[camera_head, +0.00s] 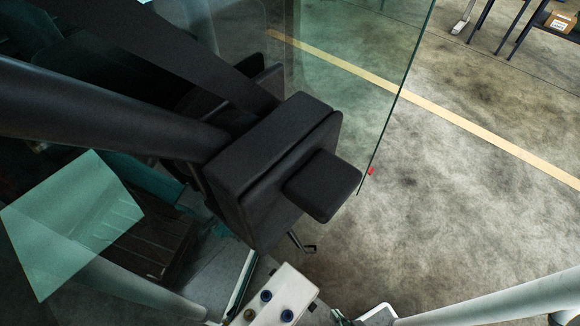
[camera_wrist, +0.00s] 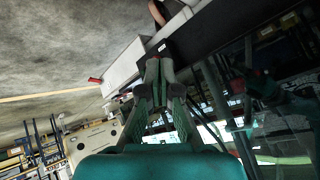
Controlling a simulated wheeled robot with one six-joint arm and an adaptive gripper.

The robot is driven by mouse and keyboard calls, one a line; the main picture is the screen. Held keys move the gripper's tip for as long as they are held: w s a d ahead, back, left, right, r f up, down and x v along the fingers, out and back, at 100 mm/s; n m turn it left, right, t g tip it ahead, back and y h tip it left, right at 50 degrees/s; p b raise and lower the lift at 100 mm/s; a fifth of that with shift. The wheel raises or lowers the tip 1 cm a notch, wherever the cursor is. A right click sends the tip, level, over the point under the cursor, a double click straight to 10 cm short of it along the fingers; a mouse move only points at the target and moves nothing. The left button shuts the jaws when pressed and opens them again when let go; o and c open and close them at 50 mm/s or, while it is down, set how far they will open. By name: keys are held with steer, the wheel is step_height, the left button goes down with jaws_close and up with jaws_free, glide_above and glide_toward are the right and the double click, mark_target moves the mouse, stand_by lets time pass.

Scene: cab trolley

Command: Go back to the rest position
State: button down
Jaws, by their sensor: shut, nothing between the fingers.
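I cannot make out my gripper in the head view.
In the head view, a black padded block (camera_head: 275,165) fills the middle, with a glass panel (camera_head: 370,70) behind it. A white control box (camera_head: 283,295) with blue buttons is below. Open grey floor (camera_head: 450,200) with a yellow line lies right. A table (camera_head: 558,20) stands far right.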

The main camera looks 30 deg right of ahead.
step_height(320, 180, up, 28)
steer(key=s+n+t, duration=0.2)
steer(key=n+t, duration=0.3)
steer(key=t, duration=0.1)
steer(key=shift+s+d+f+n, duration=0.15)
steer(key=shift+s+f+n, duration=0.1)
steer(key=shift+s+n, duration=0.05)
